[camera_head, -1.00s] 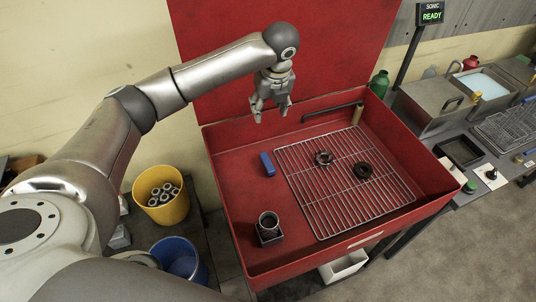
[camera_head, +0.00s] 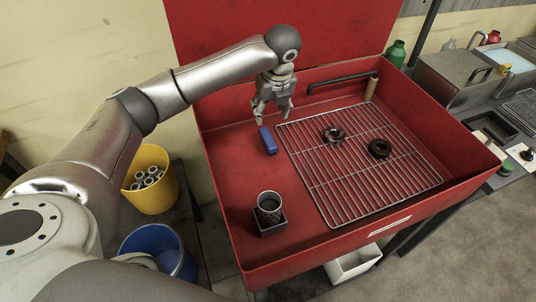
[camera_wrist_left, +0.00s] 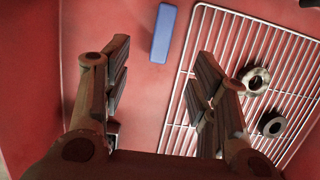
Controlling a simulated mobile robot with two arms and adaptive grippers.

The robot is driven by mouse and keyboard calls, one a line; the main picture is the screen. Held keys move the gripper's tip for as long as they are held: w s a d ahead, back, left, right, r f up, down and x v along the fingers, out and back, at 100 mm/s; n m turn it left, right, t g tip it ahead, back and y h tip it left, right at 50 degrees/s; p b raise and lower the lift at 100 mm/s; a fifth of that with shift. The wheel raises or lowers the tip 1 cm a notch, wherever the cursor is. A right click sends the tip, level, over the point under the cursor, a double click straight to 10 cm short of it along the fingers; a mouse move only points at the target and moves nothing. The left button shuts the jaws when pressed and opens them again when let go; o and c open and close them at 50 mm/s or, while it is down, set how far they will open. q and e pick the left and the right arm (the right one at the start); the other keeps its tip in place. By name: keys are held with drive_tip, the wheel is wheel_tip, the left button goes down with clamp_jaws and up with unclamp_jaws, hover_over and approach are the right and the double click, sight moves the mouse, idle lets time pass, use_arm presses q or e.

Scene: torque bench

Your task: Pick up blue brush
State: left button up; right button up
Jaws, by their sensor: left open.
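The blue brush (camera_head: 268,141) is a small blue block lying on the red floor of the wash basin, left of the wire rack. It also shows in the left wrist view (camera_wrist_left: 164,33), beyond the fingertips and between their lines. My left gripper (camera_head: 272,117) hangs above and just behind the brush in the head view, fingers pointing down. In the left wrist view its fingers (camera_wrist_left: 158,62) are spread apart with nothing between them. The brush is apart from the fingers. My right gripper is not in view.
A wire rack (camera_head: 340,186) holds two dark rings (camera_head: 334,133) (camera_head: 380,149). Red basin walls (camera_head: 222,210) surround the area. Yellow (camera_head: 152,190) and blue (camera_head: 160,243) buckets stand outside to the left.

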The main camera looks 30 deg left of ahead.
sight(268, 138)
use_arm(q)
wheel_tip(268, 138, down, 5)
drive_tip(key=shift+r+b, duration=0.2)
drive_tip(key=shift+b, duration=1)
drive_tip(key=x, duration=0.3)
drive_tip(key=shift+w+a+f, duration=0.15)
drive_tip(key=shift+f, duration=0.2)
drive_tip(key=x, duration=0.6)
drive_tip(key=shift+w, duration=0.3)
drive_tip(key=shift+f, duration=0.1)
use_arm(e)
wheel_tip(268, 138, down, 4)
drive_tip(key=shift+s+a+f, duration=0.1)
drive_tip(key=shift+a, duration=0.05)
use_arm(q)
drive_tip(key=shift+f+p, duration=0.2)
drive_tip(key=shift+p, duration=0.2)
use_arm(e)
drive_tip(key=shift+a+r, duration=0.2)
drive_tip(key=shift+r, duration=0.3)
use_arm(q)
drive_tip(key=c, duration=1.1)
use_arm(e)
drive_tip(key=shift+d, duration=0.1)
